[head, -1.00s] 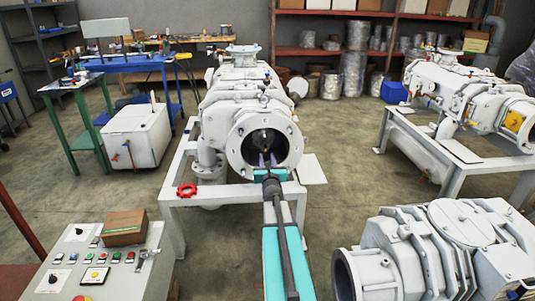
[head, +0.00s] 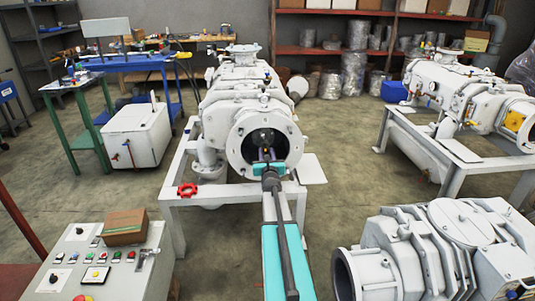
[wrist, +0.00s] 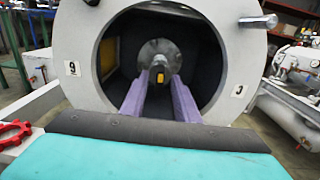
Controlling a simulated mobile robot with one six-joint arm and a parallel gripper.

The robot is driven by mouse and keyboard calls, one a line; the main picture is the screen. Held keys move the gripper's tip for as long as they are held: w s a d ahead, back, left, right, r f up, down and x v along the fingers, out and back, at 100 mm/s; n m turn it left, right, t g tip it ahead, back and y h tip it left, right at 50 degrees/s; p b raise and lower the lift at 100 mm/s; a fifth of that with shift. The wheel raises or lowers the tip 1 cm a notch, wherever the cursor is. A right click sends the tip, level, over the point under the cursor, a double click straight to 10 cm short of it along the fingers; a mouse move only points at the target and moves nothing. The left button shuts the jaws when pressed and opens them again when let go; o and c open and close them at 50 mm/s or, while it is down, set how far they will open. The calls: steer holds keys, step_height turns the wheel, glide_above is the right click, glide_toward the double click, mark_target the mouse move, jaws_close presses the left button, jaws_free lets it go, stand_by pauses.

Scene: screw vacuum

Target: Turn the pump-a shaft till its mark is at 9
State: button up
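The pump (head: 245,100) in the middle has a round white flange (wrist: 80,45) with a dark opening. In the wrist view its grey shaft end (wrist: 157,53) sits deep in the opening. A yellow mark (wrist: 160,76) shows low on the shaft, near 6. The label 9 (wrist: 72,68) is on the flange's left and the label 3 (wrist: 238,91) on its right. My gripper (wrist: 160,85) has its two purple fingers apart, pointing into the opening, below and toward the shaft. I cannot tell whether the fingertips reach the shaft; nothing is clamped. The gripper also shows in the head view (head: 267,156).
A red valve handle (head: 187,190) is at the left of the pump's stand; it also shows in the wrist view (wrist: 14,133). A control panel (head: 90,265) stands at front left. Other pumps stand at the right (head: 460,90) and front right (head: 450,245).

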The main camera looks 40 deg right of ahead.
jaws_close()
steer(key=shift+d+f, duration=0.1)
steer(key=shift+s+m+b, duration=0.1)
steer(key=shift+m+b, duration=0.2)
steer(key=shift+f, duration=0.1)
